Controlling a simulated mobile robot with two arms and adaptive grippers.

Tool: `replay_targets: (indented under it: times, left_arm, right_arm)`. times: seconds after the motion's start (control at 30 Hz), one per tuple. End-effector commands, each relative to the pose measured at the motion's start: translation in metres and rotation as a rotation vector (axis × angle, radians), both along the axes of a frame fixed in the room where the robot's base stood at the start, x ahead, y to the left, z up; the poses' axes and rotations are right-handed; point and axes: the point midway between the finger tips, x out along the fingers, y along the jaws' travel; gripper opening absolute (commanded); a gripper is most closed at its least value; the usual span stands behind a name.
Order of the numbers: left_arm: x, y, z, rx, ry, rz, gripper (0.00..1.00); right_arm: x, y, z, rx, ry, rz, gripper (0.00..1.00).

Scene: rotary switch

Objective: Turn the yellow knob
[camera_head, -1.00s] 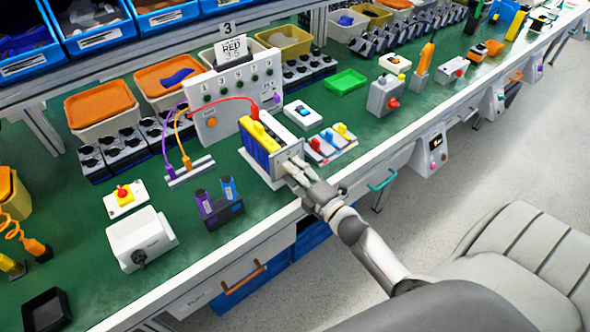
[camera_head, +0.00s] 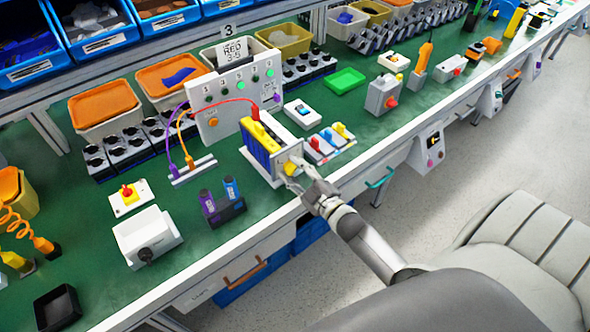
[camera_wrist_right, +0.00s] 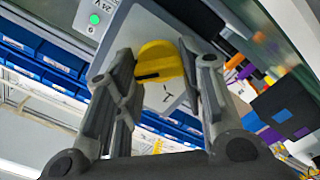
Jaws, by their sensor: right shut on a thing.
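The yellow knob (camera_wrist_right: 160,62) sits on the pale front face of a module (camera_wrist_right: 170,25) and has a dark mark across it. In the head view the knob (camera_head: 291,167) shows on the end of the module with yellow and blue parts (camera_head: 257,140), at the bench's front edge. My right gripper (camera_head: 292,176) reaches it from the front. In the right wrist view my right gripper (camera_wrist_right: 162,75) has one finger on each side of the knob and is shut on it. A green light (camera_wrist_right: 94,19) beside a "24 V" label is lit. My left gripper is not in view.
A white panel (camera_head: 220,112) with cables and green lights stands behind the module. A board of coloured switches (camera_head: 328,142) is to the right. Purple and blue connectors (camera_head: 222,202) stand to the left. The green bench (camera_head: 85,235) has bare room at left.

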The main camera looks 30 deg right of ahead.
Motion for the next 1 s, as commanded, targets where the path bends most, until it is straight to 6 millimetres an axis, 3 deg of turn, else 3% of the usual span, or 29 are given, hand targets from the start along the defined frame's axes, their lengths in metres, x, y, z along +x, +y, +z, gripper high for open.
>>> replay_targets:
  times: [0.6,0.63,0.77,1.0]
  left_arm:
    - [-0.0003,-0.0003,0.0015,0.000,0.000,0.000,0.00]
    - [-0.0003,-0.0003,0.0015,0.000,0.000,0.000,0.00]
    - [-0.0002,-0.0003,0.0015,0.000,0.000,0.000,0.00]
    - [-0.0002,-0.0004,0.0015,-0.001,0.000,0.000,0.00]
  right_arm:
    - [-0.0004,-0.0003,-0.0012,0.040,0.005,-0.001,0.13]
    - [-0.0005,-0.0003,-0.0012,0.040,0.005,-0.001,0.41]
    - [-0.0004,-0.0002,-0.0010,0.039,0.005,-0.001,0.57]
    - [-0.0002,0.0000,-0.0004,0.038,0.004,0.000,0.59]
